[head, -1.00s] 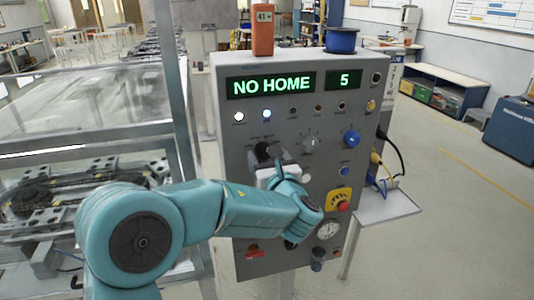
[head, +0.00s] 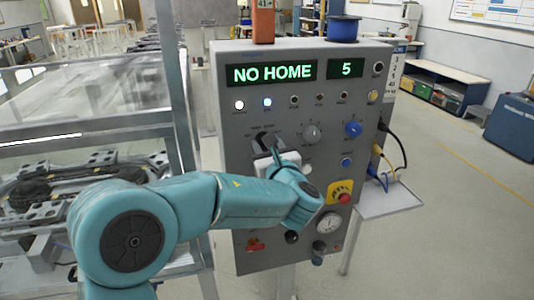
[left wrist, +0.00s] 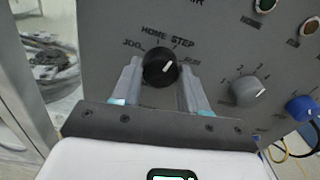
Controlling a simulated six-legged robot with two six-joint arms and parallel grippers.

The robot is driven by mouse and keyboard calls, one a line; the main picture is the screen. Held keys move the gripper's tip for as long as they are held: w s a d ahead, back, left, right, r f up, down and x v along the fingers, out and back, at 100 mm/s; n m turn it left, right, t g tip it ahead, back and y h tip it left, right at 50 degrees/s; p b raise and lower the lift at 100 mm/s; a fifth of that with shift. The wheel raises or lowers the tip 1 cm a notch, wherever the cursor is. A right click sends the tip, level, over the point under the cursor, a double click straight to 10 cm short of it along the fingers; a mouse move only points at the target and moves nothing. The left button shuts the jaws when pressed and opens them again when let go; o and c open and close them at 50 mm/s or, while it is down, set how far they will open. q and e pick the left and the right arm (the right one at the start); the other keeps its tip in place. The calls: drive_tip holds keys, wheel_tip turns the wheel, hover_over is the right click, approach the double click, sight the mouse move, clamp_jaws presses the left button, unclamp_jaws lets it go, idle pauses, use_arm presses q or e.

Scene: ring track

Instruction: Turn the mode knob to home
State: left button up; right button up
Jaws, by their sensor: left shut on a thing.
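The black mode knob (left wrist: 153,75) sits on the grey panel in the left wrist view, under printed labels that include HOME and STEP. Its white pointer line tilts up and to the right, toward the STEP side and away from HOME. My left gripper (left wrist: 160,82) is shut on the knob, one finger on each side. In the head view my left gripper (head: 270,148) is at the panel's left middle, and the arm and fingers hide much of the knob. The panel display (head: 272,73) reads NO HOME, and a smaller display (head: 346,69) reads 5. My right gripper is not in view.
A grey knob (head: 311,133) and a blue knob (head: 353,129) are right of the mode knob. A red stop button on yellow (head: 341,193) and a gauge (head: 328,223) are lower. Cables (head: 386,160) hang at the panel's right side. A metal-framed track enclosure stands left.

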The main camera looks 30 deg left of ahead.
use_arm(q)
drive_tip(key=shift+n+b, duration=3.8)
drive_tip(key=shift+b, duration=1.35)
drive_tip(key=o, duration=1.1)
drive_tip(key=shift+c, duration=0.2)
drive_tip(key=shift+d, duration=0.1)
drive_tip(key=b+v, duration=0.2)
drive_tip(key=v, duration=1.4)
